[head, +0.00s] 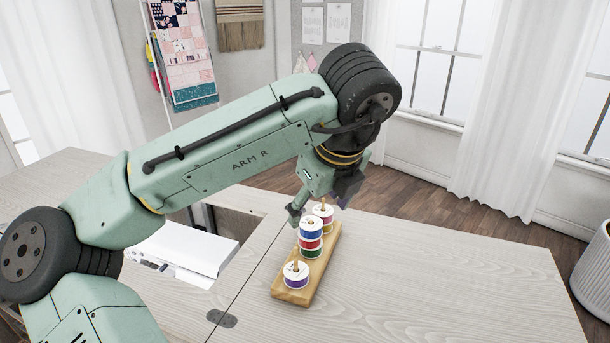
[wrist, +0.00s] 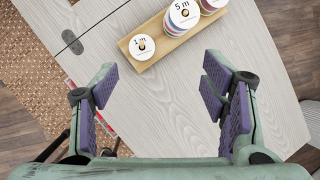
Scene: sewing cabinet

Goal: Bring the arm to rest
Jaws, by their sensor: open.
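My arm reaches across from the left in the head view, bent down at the wrist. My gripper (wrist: 160,100) is open and empty in the wrist view, its purple-padded fingers wide apart. In the head view my gripper (head: 318,210) hangs over the table near the spool rack, partly hidden by my own wrist. The wooden rack (head: 318,275) holds a low purple spool (head: 297,278) at its near end. A stack with blue (head: 311,228), red and green spools stands in the middle. Another spool (head: 323,213) is on the far post. In the wrist view the rack (wrist: 165,49) lies beyond the fingers.
The rack stands on the pale wood cabinet top (head: 450,275), which is clear to the right. A white machine (head: 185,250) sits in the recess at left. A light basket (head: 592,270) stands at the far right. Windows and curtains are behind.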

